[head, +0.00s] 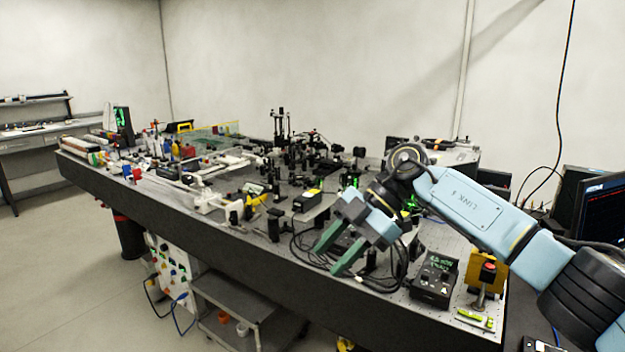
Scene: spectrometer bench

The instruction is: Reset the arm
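My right arm comes in from the right, light blue with black joints. Its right gripper (338,250) hangs over the near right part of the optical bench (215,240), pointing down and to the left. Its two green fingers are spread apart, with nothing visible between them. Black cables and small parts lie behind and below the fingers; I cannot tell whether the fingers touch any of them. My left gripper does not show in the head view.
A black control box (436,277) with a green display and a yellow box with a red button (487,271) stand right of the gripper. Optical mounts crowd the bench's middle. A monitor (603,212) stands at the right edge. Floor (80,270) left of the bench is clear.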

